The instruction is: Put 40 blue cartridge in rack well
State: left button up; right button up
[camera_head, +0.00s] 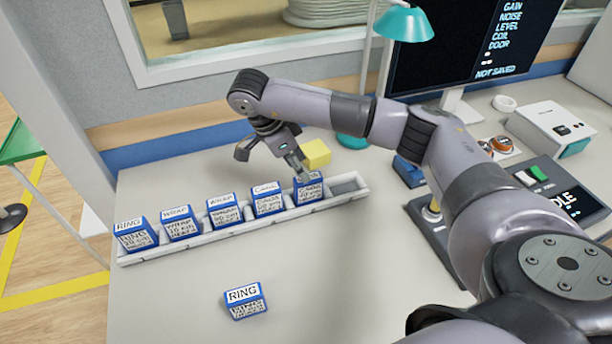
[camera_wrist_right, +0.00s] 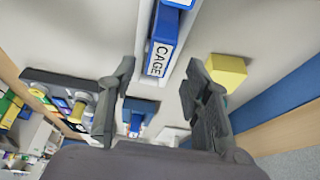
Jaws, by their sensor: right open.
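A long white rack (camera_head: 215,238) holds several blue cartridges with white labels in a row: RING (camera_head: 136,235), two WRAP (camera_head: 181,226) and CAGE (camera_head: 267,199), and a rightmost one (camera_head: 310,189) partly hidden by my right gripper. An empty well (camera_head: 348,184) shows at the rack's right end. A loose RING cartridge (camera_head: 245,300) lies on the table in front. Smaller label lines are not clearly legible. My right gripper (camera_head: 282,157) is open just above and behind the rightmost cartridge. In the right wrist view a CAGE cartridge (camera_wrist_right: 162,48) appears between and beyond the spread fingers (camera_wrist_right: 161,66).
A yellow block (camera_head: 316,153) stands behind the rack, near my gripper. A teal lamp (camera_head: 404,23), a monitor (camera_head: 455,45), a white device (camera_head: 550,128) and a control panel (camera_head: 535,178) are at the right. The table front around the loose cartridge is clear.

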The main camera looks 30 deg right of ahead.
jog(key=v, duration=0.5)
jog(key=shift+a+r, duration=0.1)
jog(key=shift+r, duration=0.2)
